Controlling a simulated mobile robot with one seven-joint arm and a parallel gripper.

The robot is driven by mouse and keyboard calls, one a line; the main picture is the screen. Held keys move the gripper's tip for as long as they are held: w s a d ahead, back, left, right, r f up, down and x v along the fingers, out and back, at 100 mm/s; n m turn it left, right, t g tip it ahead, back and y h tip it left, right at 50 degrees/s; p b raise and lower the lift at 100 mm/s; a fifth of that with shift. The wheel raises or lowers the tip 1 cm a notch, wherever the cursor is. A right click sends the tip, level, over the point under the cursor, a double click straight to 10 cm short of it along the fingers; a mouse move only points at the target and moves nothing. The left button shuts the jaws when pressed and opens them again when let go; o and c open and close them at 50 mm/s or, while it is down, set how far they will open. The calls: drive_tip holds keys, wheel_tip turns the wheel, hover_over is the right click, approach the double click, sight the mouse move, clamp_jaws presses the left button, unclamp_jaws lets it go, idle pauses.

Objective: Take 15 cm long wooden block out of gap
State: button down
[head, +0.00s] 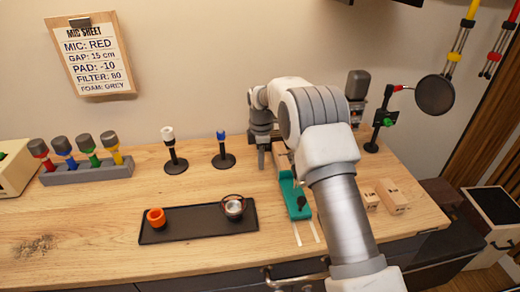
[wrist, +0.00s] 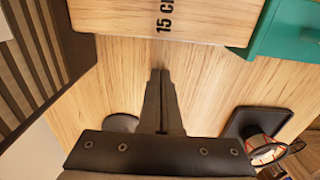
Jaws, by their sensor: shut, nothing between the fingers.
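The wooden block marked "15 C…" (wrist: 210,18) lies across the top of the wrist view, its far end cut off. A teal piece (wrist: 290,32) is at its right end, seemingly against it; I cannot tell if they touch. In the head view the block (head: 280,155) is mostly hidden behind my arm, and the teal piece (head: 291,193) sits on the table in front of it. My gripper (head: 262,163) is shut and empty, just left of the block. In the wrist view its fingertips (wrist: 160,74) lie together, pointing at the block's near edge, apart from it.
A black tray (head: 180,232) with an orange cup (head: 156,218) and a metal ring piece (head: 234,207) lies front left. A blue-topped stand (head: 222,152) is left of my gripper. Smaller wooden blocks (head: 391,197) lie right. A pop filter (head: 435,95) overhangs the back right.

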sight(272, 167)
drive_tip(key=shift+w+d+r, duration=0.15)
drive_tip(key=shift+w+d, duration=0.05)
drive_tip(key=shift+d, duration=0.7)
drive_tip(key=shift+w+d+r, duration=0.1)
drive_tip(key=shift+w+d, duration=0.1)
drive_tip(key=shift+d, duration=0.7)
drive_tip(key=d, duration=0.3)
drive_tip(key=w+d+p, duration=0.1)
drive_tip(key=d, duration=0.3)
drive_tip(key=w+d, duration=0.1)
drive_tip(key=d, duration=0.2)
drive_tip(key=shift+d, duration=0.15)
